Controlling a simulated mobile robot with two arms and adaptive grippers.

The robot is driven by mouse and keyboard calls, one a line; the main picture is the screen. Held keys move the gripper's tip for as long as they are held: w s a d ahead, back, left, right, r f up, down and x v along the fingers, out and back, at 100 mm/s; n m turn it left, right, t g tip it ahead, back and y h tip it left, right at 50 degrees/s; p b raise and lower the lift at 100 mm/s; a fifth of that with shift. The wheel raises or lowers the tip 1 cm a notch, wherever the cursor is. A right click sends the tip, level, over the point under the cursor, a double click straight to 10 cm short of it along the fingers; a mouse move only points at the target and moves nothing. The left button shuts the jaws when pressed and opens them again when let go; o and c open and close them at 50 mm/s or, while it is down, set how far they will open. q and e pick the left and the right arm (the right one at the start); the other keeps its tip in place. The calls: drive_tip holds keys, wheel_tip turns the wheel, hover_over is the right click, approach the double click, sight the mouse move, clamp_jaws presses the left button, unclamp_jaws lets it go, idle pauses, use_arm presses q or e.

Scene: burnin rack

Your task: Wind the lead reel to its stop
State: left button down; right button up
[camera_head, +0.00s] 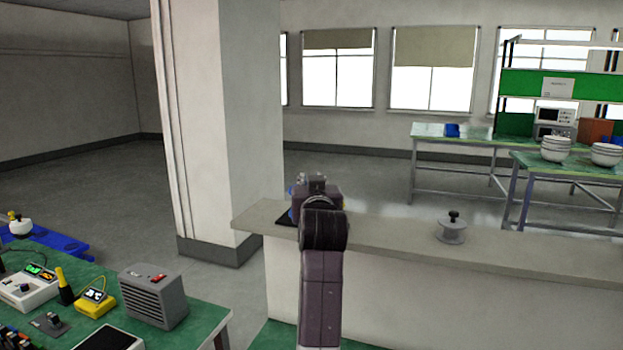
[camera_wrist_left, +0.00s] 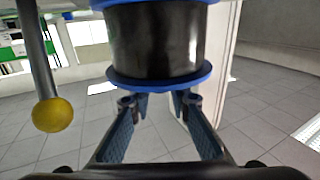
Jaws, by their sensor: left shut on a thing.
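The lead reel (camera_wrist_left: 155,45), a black drum between blue flanges, fills the top of the left wrist view. A grey rod with a yellow ball knob (camera_wrist_left: 52,114) hangs at its left, clear of the fingers. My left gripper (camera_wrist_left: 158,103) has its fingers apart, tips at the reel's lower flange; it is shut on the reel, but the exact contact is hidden. In the head view my left arm reaches up the middle to the ledge and hides most of what is there. My right gripper is not in view.
The grey ledge (camera_head: 390,228) runs right, bearing a grey spool-shaped piece with a black knob (camera_head: 452,228). A pillar (camera_head: 225,120) stands behind left. A green bench (camera_head: 205,318) with a grey vented box (camera_head: 153,297) and instruments is at lower left.

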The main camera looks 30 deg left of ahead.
use_arm(q)
drive_tip(key=m+t+h+p, duration=0.2)
drive_tip(key=h, duration=0.1)
drive_tip(key=shift+a+r+m, duration=0.1)
drive_tip(key=shift+a+m, duration=0.05)
drive_tip(key=shift+m, duration=0.15)
drive_tip(key=shift+m+t+h+p, duration=0.4)
drive_tip(key=shift+m+h, duration=0.3)
drive_tip(key=shift+h, duration=0.4)
drive_tip(key=shift+m+h, duration=0.6)
drive_tip(key=shift+h, duration=0.5)
drive_tip(key=m+h, duration=0.1)
drive_tip(key=m+h+b, duration=0.1)
drive_tip(key=h, duration=0.1)
drive_tip(key=shift+f+t, duration=0.25)
drive_tip(key=shift+t, duration=0.15)
drive_tip(key=m+h+b, duration=0.2)
drive_tip(key=h, duration=0.2)
drive_tip(key=shift+m+b, duration=0.4)
drive_tip(key=m+g+h+b, duration=0.1)
drive_tip(key=h, duration=0.2)
drive_tip(key=shift+r+m, duration=0.1)
drive_tip(key=shift+m, duration=0.3)
drive_tip(key=shift+m+g+h+b, duration=0.8)
drive_tip(key=shift+m+h, duration=0.1)
drive_tip(key=shift+h, duration=0.4)
drive_tip(key=shift+r, duration=0.1)
